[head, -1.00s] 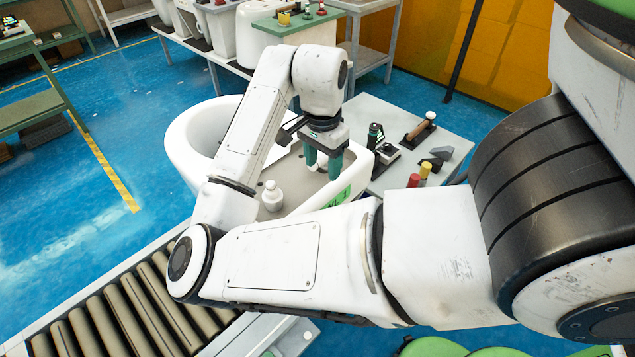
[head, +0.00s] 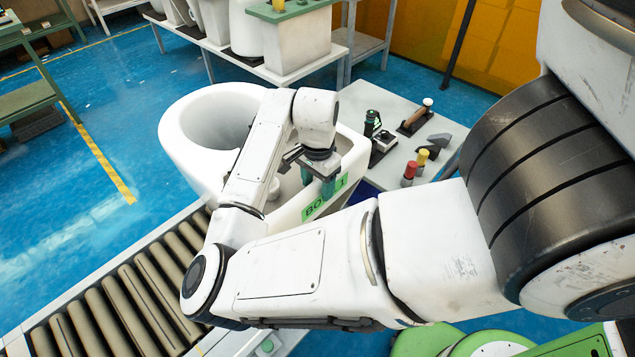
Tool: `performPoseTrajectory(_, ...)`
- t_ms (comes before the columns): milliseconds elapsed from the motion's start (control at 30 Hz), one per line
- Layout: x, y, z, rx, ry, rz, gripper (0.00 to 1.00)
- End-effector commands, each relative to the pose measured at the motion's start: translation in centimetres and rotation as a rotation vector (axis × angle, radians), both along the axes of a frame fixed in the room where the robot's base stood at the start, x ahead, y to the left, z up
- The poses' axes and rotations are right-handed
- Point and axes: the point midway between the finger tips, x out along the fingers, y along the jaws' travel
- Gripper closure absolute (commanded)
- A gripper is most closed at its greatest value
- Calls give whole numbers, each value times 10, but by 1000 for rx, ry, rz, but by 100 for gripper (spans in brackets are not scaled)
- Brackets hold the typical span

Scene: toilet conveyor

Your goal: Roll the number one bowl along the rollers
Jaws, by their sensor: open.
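The number one bowl is a white toilet bowl (head: 178,140) with a green label (head: 314,207) on its side, partly readable as "BO… 1". It stands at the far end of the roller conveyor (head: 112,312), mostly behind my arm. My gripper (head: 318,188) points down with green fingers over the flat rear part of the bowl, close to its labelled side wall. It is open with nothing seen between the fingers. Whether a finger touches the wall cannot be told. A small white fitting (head: 273,189) inside the rear part is mostly hidden by my arm.
A grey side table (head: 440,125) beside the bowl holds a hammer-like tool (head: 414,118), red (head: 408,174) and yellow (head: 422,160) capped items and dark parts. A bench with white ceramics (head: 290,45) stands behind. The near rollers are bare.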

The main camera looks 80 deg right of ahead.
Motion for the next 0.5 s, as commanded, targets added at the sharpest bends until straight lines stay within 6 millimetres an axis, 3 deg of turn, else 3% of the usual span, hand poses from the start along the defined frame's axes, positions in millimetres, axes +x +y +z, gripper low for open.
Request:
performPoseTrajectory(267,0,0,-1,-1,-1,1,44)
performPoseTrajectory(500,0,0,-1,-1,-1,1,66)
